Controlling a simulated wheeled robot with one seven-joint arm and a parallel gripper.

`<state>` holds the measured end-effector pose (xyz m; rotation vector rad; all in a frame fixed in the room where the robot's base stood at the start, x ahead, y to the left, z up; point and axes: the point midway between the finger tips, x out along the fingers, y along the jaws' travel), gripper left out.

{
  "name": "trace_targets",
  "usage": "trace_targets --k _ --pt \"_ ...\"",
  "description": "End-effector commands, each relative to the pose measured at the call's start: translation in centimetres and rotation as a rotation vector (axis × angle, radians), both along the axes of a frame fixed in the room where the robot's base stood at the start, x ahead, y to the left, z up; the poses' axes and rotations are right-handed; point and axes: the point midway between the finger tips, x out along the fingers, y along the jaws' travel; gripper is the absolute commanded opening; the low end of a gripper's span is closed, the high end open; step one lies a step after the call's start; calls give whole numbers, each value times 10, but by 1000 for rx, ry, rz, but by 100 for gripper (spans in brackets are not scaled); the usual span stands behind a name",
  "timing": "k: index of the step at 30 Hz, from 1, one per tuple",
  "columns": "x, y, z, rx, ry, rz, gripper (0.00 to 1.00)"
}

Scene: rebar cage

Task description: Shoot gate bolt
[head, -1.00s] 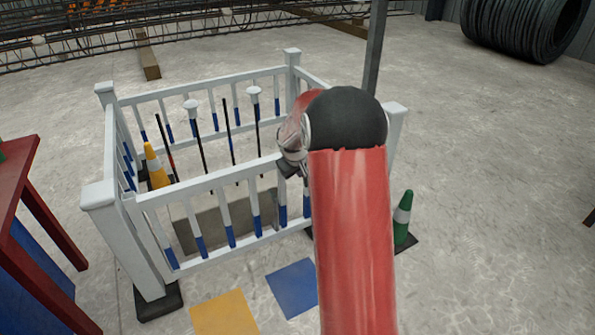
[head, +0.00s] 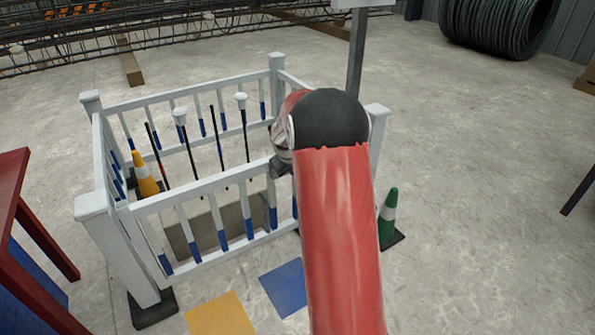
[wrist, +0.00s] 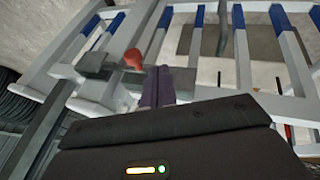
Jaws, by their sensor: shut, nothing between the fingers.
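The white gate (head: 200,192), with blue-tipped bars, forms the near side of a small railed pen. In the wrist view, a red knob (wrist: 134,59) stands on grey metal bolt parts (wrist: 95,64) at the gate's top rail. My gripper (wrist: 163,84) is shut and empty, with its dark fingers just right of and below the knob. Whether they touch it I cannot tell. In the head view my red arm hides the bolt, the knob and most of the gripper at the gate's right end.
Inside the pen stand a yellow cone (head: 145,174) and several thin poles. A green cone (head: 388,215) stands right of the gate. A grey post (head: 356,60) rises behind my arm. A red table (head: 15,195) is at left. Open floor lies to the right.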

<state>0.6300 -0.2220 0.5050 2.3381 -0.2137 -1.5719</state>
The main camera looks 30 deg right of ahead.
Motion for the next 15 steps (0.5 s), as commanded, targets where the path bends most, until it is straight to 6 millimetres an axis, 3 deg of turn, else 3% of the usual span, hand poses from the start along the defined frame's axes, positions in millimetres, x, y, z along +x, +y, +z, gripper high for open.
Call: trace_targets --k 1,6,15 --pt "-6 3 17 -3 -7 -1 0" --pt "-21 15 50 -2 -6 -1 0" --pt "-36 27 82 0 -1 -1 0"
